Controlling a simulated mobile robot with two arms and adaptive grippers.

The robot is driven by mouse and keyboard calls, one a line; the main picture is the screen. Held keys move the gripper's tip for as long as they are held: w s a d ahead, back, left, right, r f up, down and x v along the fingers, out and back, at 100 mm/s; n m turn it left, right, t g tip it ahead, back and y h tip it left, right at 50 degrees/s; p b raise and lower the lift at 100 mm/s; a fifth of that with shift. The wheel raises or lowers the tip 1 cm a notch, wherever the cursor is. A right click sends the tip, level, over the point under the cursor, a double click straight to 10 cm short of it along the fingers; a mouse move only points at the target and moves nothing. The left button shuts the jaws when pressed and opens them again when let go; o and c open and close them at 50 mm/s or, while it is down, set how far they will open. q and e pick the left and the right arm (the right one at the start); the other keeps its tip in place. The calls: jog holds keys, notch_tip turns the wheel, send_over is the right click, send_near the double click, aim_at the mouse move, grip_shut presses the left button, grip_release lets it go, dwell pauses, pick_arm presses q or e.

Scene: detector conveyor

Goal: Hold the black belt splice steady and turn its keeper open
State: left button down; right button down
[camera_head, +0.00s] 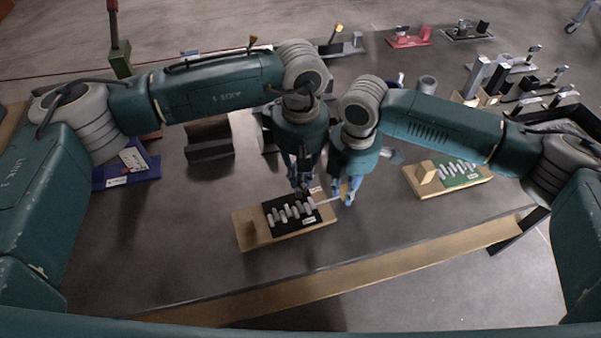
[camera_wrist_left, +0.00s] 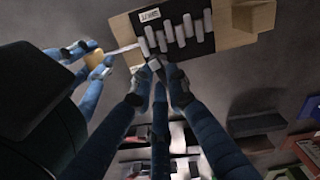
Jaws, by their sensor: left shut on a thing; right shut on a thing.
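The black belt splice (camera_head: 274,207) lies on a wooden block, with several pale lacing bars across it; it also shows in the left wrist view (camera_wrist_left: 205,42). My left gripper (camera_head: 301,190) is shut at the splice's far edge, where a small grey piece shows between its fingertips in the left wrist view (camera_wrist_left: 156,68). The keeper, a pale rod (camera_wrist_left: 126,49) with a tan knob (camera_wrist_left: 94,59), sticks out from the splice's right end in the head view. My right gripper (camera_head: 346,192) is shut on the knob. The fingers partly hide both grips.
The wooden block (camera_head: 248,238) rests on the grey table. A green splice (camera_head: 460,173) on a similar block stands to the right. A blue tray (camera_head: 126,170) and dark V-shaped blocks (camera_head: 209,146) lie left. Metal fixtures stand at the back right. The table's front is clear.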

pick_arm(q)
jog(key=n, duration=0.5)
jog(key=shift+n, duration=0.3)
jog(key=shift+w, duration=0.1)
dwell(0.3)
jog(key=c, duration=1.7)
grip_release()
jog(key=shift+r, duration=0.1)
notch_tip(320, 180, up, 12)
jog(key=shift+f, duration=0.1)
